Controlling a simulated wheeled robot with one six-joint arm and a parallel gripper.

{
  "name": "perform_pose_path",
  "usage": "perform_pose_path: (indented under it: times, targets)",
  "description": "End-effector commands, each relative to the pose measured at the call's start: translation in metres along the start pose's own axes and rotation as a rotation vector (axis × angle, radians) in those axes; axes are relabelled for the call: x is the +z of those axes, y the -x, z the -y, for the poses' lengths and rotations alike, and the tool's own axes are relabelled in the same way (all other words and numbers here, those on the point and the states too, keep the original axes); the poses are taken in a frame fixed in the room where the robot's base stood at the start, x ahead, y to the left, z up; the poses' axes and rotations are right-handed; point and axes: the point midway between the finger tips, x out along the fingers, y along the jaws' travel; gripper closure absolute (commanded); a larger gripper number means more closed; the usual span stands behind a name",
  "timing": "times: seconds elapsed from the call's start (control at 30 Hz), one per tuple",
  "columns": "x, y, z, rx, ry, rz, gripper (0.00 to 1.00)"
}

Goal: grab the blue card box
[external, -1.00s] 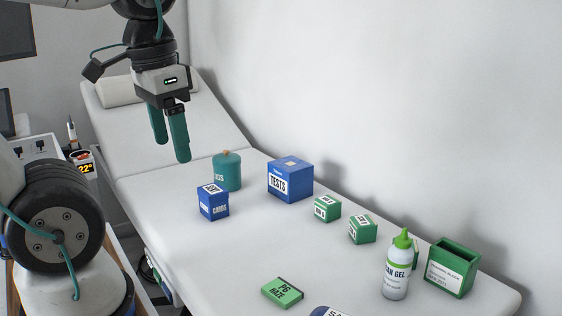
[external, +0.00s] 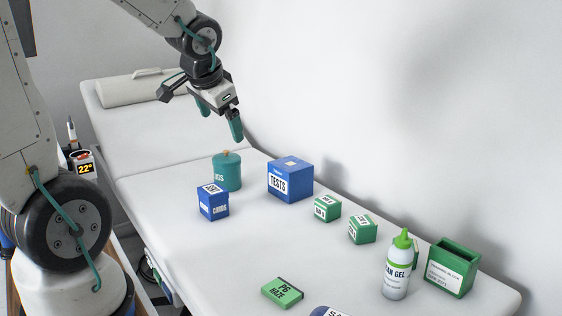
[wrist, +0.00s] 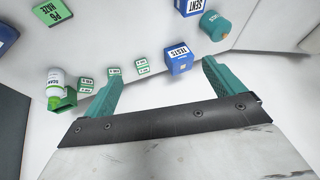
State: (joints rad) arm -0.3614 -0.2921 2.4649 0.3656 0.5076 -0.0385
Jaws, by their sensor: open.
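The blue card box (external: 213,204), a small cube with white labels reading CARDS, stands on the padded couch in front of the teal jar (external: 227,172). In the wrist view a blue box with a SENT label (wrist: 190,7), cut by the top edge, appears to be the same box. My gripper (external: 221,120) is open and empty, high above the couch, beyond the jar and the card box. In the wrist view its fingers (wrist: 160,75) are spread wide with nothing between them.
A larger blue TESTS box (external: 290,182) stands right of the jar. The wall borders the couch. The couch left of the card box is clear.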

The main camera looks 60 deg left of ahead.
Motion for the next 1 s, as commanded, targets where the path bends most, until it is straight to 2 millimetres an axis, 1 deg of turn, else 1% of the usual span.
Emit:
perform_pose_path:
  times: [0.03, 0.13, 0.17, 0.2, 0.27, 0.3, 0.37, 0.4, 0.47, 0.5, 0.57, 0.6, 0.7, 0.8, 0.9, 1.0]
  targets:
    - [-0.007, -0.025, 0.019, -0.022, 0.002, -0.018, 0.06]
    - [-0.021, -0.069, 0.052, -0.051, -0.015, -0.089, 0.06]
    - [-0.024, -0.082, 0.062, -0.055, -0.021, -0.111, 0.06]
    - [-0.027, -0.1, 0.073, -0.056, -0.028, -0.14, 0.06]
    - [-0.027, -0.126, 0.09, -0.051, -0.038, -0.183, 0.06]
    - [-0.026, -0.143, 0.1, -0.044, -0.043, -0.214, 0.06]
    - [-0.021, -0.168, 0.113, -0.025, -0.05, -0.259, 0.06]
    - [-0.017, -0.184, 0.12, -0.009, -0.052, -0.291, 0.06]
    - [-0.007, -0.207, 0.13, 0.022, -0.051, -0.34, 0.06]
    - [0.0, -0.222, 0.135, 0.045, -0.047, -0.376, 0.06]
    - [0.014, -0.242, 0.141, 0.084, -0.035, -0.43, 0.06]
    - [0.024, -0.254, 0.143, 0.114, -0.024, -0.468, 0.06]
    - [0.05, -0.277, 0.146, 0.186, 0.014, -0.565, 0.06]
    - [0.072, -0.289, 0.145, 0.246, 0.052, -0.65, 0.06]
    - [0.086, -0.294, 0.144, 0.284, 0.083, -0.708, 0.06]
    - [0.092, -0.296, 0.143, 0.305, 0.099, -0.742, 0.06]
